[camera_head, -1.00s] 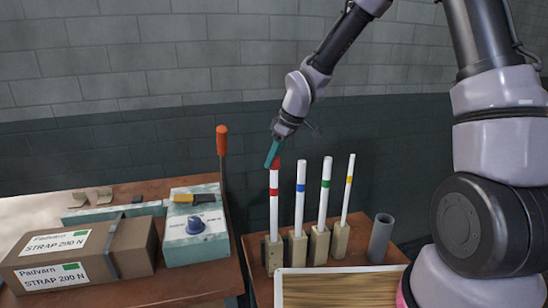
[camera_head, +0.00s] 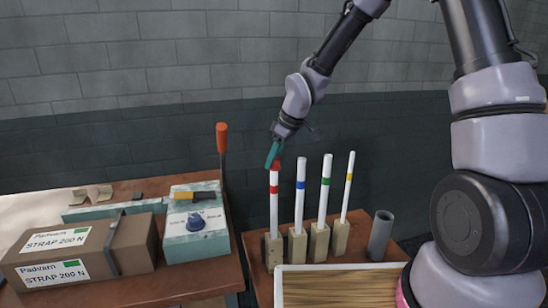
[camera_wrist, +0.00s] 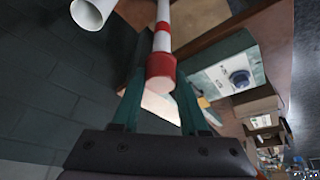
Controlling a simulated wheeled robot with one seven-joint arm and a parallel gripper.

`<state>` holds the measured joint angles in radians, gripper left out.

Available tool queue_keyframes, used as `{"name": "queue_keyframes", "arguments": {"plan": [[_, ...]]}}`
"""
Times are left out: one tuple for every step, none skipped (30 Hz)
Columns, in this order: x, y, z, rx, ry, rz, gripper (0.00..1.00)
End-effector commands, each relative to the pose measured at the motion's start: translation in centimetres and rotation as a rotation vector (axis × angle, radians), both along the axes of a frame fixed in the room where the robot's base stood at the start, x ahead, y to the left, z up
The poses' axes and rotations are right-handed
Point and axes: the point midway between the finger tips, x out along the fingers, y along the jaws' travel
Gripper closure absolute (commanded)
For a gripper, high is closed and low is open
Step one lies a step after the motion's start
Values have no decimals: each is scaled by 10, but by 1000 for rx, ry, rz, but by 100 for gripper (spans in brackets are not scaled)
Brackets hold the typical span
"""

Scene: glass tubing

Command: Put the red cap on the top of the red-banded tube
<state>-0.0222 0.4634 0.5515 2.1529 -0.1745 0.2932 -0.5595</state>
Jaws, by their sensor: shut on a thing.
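The red-banded tube (camera_head: 274,212) stands upright in a tan block, leftmost of a row of tubes. The red cap (camera_head: 276,166) is at the tube's top end, in line with it. In the wrist view the red cap (camera_wrist: 160,68) lies at the near end of the red-banded tube (camera_wrist: 162,42), between my finger ends. I cannot tell whether it is fully seated. My gripper (camera_head: 272,163) with teal fingers reaches down from above and is shut on the red cap. It also shows in the wrist view (camera_wrist: 158,85).
Blue-banded (camera_head: 299,208), green-banded (camera_head: 324,203) and yellow-banded (camera_head: 347,195) tubes stand close to the right. A grey cylinder (camera_head: 381,236) and a framed tray (camera_head: 340,267) are nearby. Left are an orange-handled lever (camera_head: 222,140), a dial box (camera_head: 196,243) and a carton (camera_head: 130,240).

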Motion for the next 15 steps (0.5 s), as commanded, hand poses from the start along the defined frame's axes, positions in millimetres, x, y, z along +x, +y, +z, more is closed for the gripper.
{"name": "queue_keyframes", "arguments": {"plan": [[0, 0, 0, 0, 0, 0, 100], [0, 0, 0, 0, 0, 0, 100], [0, 0, 0, 0, 0, 0, 100], [0, 0, 0, 0, 0, 0, 100], [0, 0, 0, 0, 0, 1, 100], [0, 0, 0, 0, 0, 1, 100], [0, 0, 0, 0, 0, 1, 100], [0, 0, 0, 0, 0, 1, 100], [0, 0, 0, 0, 0, 1, 100], [0, 0, 0, 0, 0, 1, 49], [0, 0, 0, 0, 0, 1, 38], [0, 0, 0, 0, 0, 1, 22], [0, 0, 0, 1, -1, 1, 22], [0, 0, 0, 1, -1, 1, 22], [0, 0, 0, 1, -1, 1, 22]]}}
